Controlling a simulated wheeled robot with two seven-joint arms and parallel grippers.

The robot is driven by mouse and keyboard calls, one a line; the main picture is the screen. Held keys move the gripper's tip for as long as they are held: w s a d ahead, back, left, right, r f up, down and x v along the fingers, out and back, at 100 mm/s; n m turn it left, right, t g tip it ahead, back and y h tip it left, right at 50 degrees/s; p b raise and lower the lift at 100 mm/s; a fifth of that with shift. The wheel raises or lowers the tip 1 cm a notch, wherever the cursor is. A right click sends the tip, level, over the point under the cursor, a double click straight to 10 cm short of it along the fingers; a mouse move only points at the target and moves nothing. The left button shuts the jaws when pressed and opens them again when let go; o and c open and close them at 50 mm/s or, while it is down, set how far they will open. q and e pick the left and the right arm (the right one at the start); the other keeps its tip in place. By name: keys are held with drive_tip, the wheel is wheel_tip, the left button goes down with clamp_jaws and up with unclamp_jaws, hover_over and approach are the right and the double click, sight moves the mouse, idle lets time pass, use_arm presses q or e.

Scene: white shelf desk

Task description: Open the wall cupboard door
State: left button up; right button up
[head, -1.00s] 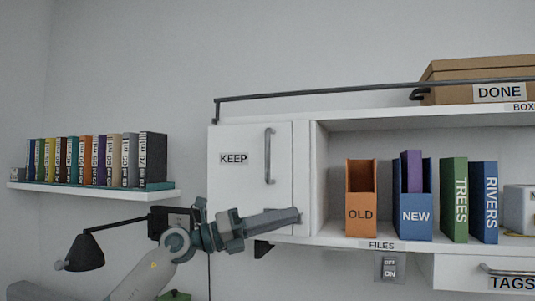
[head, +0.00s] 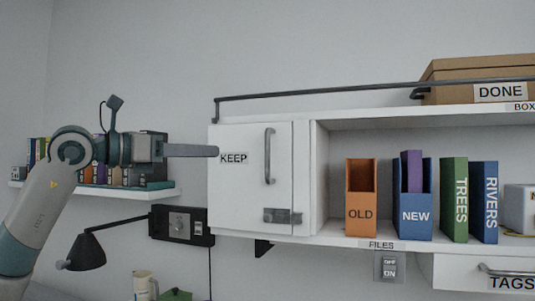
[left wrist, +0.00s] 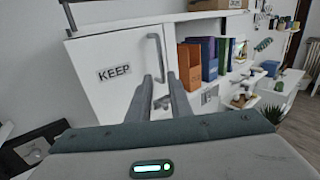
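The wall cupboard door (head: 240,190), white and labelled KEEP, looks shut. Its grey vertical bar handle (head: 268,156) is near the door's right side. A grey metal latch (head: 283,216) sits low at the door's right edge. My left gripper (head: 216,151) points right, with its fingers overlapping the door's left edge in the head view. In the left wrist view my left gripper (left wrist: 161,78) is open and empty, with a gap between its fingers. The handle (left wrist: 157,57) appears beyond the fingertips, not between them. My right gripper is in neither view.
A bookshelf (head: 160,190) is behind my left arm. A black lamp (head: 86,252) and a dark wall box (head: 181,225) are below. Open shelving with an orange OLD file (head: 360,215) and a blue NEW file (head: 415,215) adjoins the cupboard. A rail (head: 330,93) runs above.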

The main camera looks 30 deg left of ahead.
use_arm(q)
drive_tip(key=p, duration=0.8)
hover_over(267, 176)
drive_tip(key=shift+w+a, duration=0.2)
drive_tip(key=shift+w, duration=0.15)
drive_tip(key=shift+c, duration=0.6)
clamp_jaws()
